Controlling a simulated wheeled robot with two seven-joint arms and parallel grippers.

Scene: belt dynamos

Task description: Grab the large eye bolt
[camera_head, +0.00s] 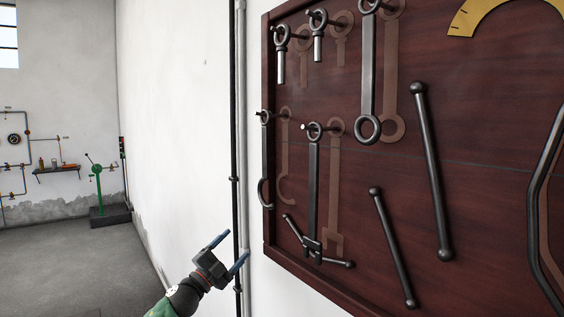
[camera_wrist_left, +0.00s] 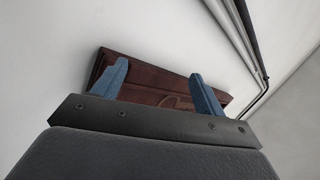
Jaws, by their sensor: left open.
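Two eye bolts hang from pegs at the upper left of the tool board, each a dark ring with a paler shank: one on the left (camera_head: 281,64) and one to its right (camera_head: 318,47). I cannot tell for sure which is the large one. My left gripper (camera_head: 238,244) is open and empty, below and left of the board, in front of the white wall and apart from the bolts. In the left wrist view its blue fingers (camera_wrist_left: 158,70) are spread, with part of the board beyond; no eye bolt can be made out there.
The dark red board (camera_head: 480,190) has a raised frame. It carries a long ring-ended bar (camera_head: 369,80), a hook tool (camera_head: 266,160), a T-shaped tool (camera_head: 313,190) and straight bars (camera_head: 432,170). Vertical pipes (camera_head: 242,120) run left of it. A green stand (camera_head: 98,185) is far left.

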